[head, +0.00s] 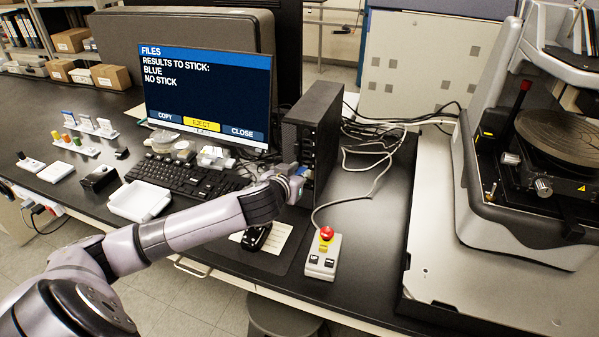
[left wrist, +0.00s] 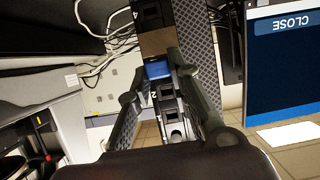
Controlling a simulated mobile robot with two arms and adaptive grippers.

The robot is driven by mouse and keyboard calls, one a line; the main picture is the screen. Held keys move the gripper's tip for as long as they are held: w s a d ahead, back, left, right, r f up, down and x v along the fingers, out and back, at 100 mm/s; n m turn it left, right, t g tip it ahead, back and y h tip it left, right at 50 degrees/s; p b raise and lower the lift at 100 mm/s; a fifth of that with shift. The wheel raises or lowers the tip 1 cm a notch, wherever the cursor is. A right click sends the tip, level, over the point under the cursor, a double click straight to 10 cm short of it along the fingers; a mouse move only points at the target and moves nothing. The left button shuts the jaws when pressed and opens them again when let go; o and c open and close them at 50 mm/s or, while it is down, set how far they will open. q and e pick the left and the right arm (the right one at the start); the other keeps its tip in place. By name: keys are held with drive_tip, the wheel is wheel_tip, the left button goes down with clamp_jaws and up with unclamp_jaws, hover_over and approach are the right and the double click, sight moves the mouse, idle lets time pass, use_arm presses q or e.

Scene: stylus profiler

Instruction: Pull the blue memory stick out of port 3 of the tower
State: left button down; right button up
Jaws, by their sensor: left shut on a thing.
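The black tower (head: 318,115) stands beside the monitor (head: 207,97). My left gripper (head: 296,180) is at the lower part of the tower's front. In the left wrist view my left gripper (left wrist: 160,78) is shut on the blue memory stick (left wrist: 157,69), with a finger on each side of it. The tower's port strip (left wrist: 172,112) lies behind the fingers; I cannot tell whether the stick's plug still sits in a port. The port number is hidden by the gripper. The screen reads "RESULTS TO STICK: BLUE NO STICK", with EJECT lit yellow. My right gripper is not in view.
A keyboard (head: 187,176) and white tray (head: 138,201) lie left of the gripper. A control box (head: 323,256) with a red button stands at front right, its cable running behind. Loose white cables (head: 375,150) lie right of the tower. The profiler (head: 530,180) fills the right.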

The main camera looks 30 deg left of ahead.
use_arm(q)
drive_tip(key=shift+s+d, duration=0.2)
drive_tip(key=shift+s, duration=0.6)
drive_tip(key=shift+s+d, duration=0.15)
drive_tip(key=shift+s, duration=0.6)
drive_tip(key=shift+r, duration=0.1)
drive_tip(key=p+v, duration=0.1)
drive_tip(key=v, duration=0.2)
drive_tip(key=p+v, duration=0.2)
drive_tip(key=shift+s+r, duration=0.2)
drive_tip(key=shift+r, duration=0.25)
drive_tip(key=shift+d, duration=0.15)
idle(0.3)
